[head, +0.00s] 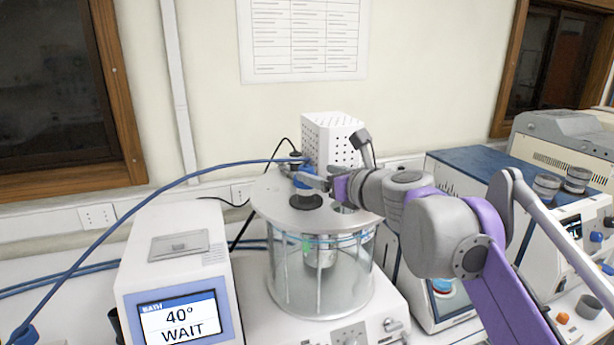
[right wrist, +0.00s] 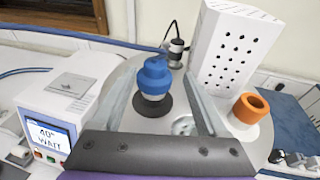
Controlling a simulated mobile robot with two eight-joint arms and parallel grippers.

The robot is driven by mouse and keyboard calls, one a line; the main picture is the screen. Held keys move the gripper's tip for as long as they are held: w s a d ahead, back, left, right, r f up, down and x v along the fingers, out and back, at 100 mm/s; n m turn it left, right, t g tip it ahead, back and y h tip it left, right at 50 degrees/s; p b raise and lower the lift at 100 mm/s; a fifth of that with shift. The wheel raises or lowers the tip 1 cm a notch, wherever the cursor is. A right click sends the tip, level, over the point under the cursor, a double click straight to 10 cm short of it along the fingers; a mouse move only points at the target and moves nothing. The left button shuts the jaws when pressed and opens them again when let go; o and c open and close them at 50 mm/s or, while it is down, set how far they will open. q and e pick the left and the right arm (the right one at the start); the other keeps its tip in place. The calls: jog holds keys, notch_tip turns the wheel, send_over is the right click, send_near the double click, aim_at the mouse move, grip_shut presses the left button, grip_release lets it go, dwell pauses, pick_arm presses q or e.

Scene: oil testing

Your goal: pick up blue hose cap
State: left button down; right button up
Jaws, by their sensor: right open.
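The blue hose cap (right wrist: 155,76) stands upright on a grey stem in a black collar on the round metal lid (right wrist: 125,82). It shows in the head view (head: 304,179), partly hidden by a finger. My right gripper (right wrist: 165,95) is open. In the right wrist view one finger lies left of the cap and the other right of it, with gaps, so the fingers appear apart from the cap. In the head view my right gripper (head: 318,181) reaches over the lid from the right. My left gripper is not in view.
A blue hose (head: 150,190) arches from the left to a dark fitting behind the cap. A white perforated box (head: 330,140) stands behind the lid. An orange-topped fitting (right wrist: 250,107) is right of the fingers. The bath controller (head: 178,260) stands at left.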

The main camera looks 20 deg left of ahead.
aim_at(310, 172)
jog(key=x, duration=0.4)
jog(key=shift+s+a, duration=0.2)
jog(key=shift+a, duration=0.25)
jog(key=shift+w+a+f, duration=0.15)
jog(key=shift+w+a, duration=0.05)
jog(key=shift+w, duration=0.15)
jog(key=shift+s+d, duration=0.1)
jog(key=c, duration=0.3)
grip_shut()
